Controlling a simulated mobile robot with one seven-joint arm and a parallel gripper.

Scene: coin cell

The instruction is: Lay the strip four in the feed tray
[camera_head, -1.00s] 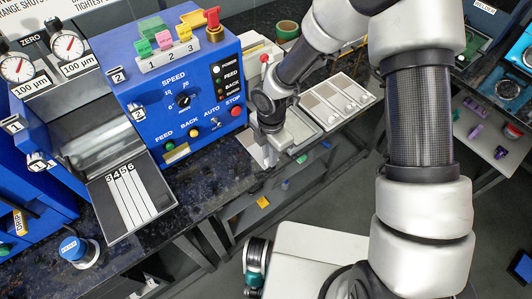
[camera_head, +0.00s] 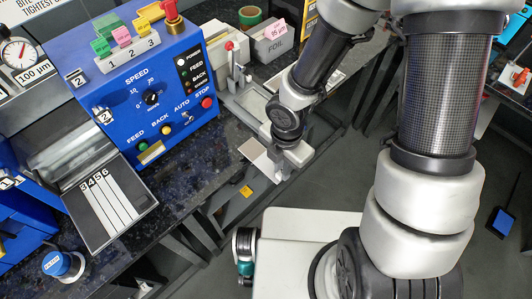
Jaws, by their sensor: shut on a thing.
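The feed tray (camera_head: 122,232) is a grey sloped plate on the blue roller machine, at the left of the view. Its lanes are marked 3, 4, 5 and 6, with pale stripes. My gripper (camera_head: 276,172) points down near the counter's front edge, well to the right of the tray. It is shut on a thin pale strip (camera_head: 256,153), which sticks out to its left. No number on the strip can be read. The gripper's fingers are small and partly hidden by the wrist.
The blue control box (camera_head: 160,85) stands between the feed tray and my gripper, set back. A blue-topped round item (camera_head: 57,263) sits below the tray. Dark counter (camera_head: 205,170) is bare between.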

